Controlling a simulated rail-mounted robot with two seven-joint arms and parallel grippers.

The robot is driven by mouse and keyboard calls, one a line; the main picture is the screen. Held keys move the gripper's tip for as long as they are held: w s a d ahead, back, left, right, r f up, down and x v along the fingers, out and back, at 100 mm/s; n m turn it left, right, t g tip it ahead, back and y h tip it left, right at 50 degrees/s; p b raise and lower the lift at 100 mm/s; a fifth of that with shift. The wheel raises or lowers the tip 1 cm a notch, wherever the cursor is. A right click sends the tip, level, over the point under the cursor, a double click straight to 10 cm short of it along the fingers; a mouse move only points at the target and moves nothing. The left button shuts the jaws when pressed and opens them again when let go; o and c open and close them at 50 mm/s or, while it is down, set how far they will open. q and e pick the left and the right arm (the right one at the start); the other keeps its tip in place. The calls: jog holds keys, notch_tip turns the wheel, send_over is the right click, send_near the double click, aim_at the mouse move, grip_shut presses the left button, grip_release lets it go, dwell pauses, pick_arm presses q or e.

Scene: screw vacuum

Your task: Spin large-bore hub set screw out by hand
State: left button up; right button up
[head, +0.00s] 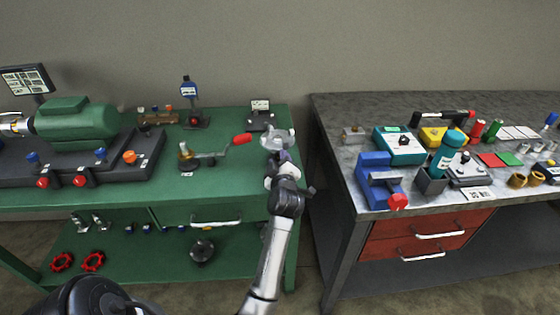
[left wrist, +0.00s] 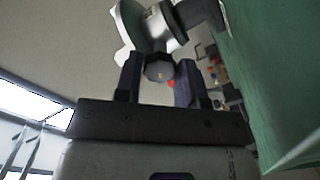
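A silvery hub (head: 277,139) stands at the right end of the green bench. In the left wrist view the pale, round hub (left wrist: 140,25) is at the top, and its set screw (left wrist: 160,68) has a grey, faceted knob head facing my palm. My left gripper (head: 279,166) is at the hub's near side. In the left wrist view its two dark fingers (left wrist: 159,82) stand on either side of the knob, very close to it. I cannot tell whether they press on it. My right gripper is not in view.
The green bench (head: 225,185) holds a red-handled crank (head: 232,143), a green pump (head: 75,120) and a blue gauge stand (head: 190,95). A gap separates it from the grey bench (head: 350,160), which carries a blue vise (head: 378,180) and many small items.

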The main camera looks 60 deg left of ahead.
pick_arm(q)
jog(key=c, duration=0.5)
jog(key=shift+o, duration=0.2)
jog(key=shift+r+n+p, duration=0.2)
jog(key=shift+n+p, duration=0.2)
jog(key=shift+p, duration=0.4)
jog(key=n+p, duration=0.5)
jog(key=p, duration=0.1)
jog(key=n+p, duration=0.2)
jog(key=shift+n, duration=0.3)
jog(key=n+p, duration=0.1)
jog(key=n, duration=0.2)
jog(key=shift+f+n+p, duration=0.1)
jog(key=shift+n+p, duration=0.2)
jog(key=shift+p, duration=0.1)
jog(key=n, duration=0.3)
jog(key=shift+n+p, duration=0.4)
jog(key=n, duration=0.4)
jog(key=n+b, duration=0.1)
jog(key=n, duration=0.5)
jog(key=shift+f, duration=0.1)
jog(key=n+b, duration=0.1)
jog(key=n, duration=0.3)
jog(key=shift+n, duration=0.5)
